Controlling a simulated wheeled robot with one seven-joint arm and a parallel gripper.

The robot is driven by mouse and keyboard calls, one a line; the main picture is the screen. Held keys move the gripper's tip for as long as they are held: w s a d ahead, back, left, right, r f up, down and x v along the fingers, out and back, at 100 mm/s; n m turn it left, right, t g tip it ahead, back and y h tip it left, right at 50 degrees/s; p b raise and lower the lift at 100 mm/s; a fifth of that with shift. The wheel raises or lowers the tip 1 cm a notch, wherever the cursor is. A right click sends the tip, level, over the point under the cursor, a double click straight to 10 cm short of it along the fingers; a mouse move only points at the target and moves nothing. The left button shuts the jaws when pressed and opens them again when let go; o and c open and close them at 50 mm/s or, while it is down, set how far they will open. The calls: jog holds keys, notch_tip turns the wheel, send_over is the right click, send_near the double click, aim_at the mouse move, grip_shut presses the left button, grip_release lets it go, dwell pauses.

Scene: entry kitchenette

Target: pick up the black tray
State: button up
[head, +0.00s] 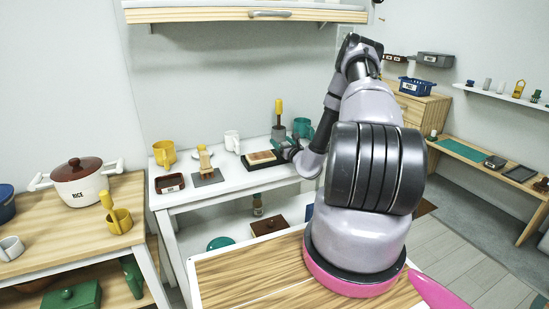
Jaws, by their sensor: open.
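A black tray (262,167) lies on the white table (230,181), toward its right side. A flat tan, wood-coloured piece (260,157) lies on it. My gripper (284,147), with dark teal fingers, is open at the tray's right end, very close to it. I cannot tell whether the fingers touch the tray or are around its edge. My arm reaches in from the right and hides part of the table behind it.
A yellow mug (164,153), a dark red dish (170,183), a grey slab (208,177) and a white mug (232,141) stand left of the tray. A yellow-handled utensil (279,115) and teal mug (302,127) are behind my gripper.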

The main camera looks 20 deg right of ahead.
jog(key=shift+w, duration=0.35)
grip_shut()
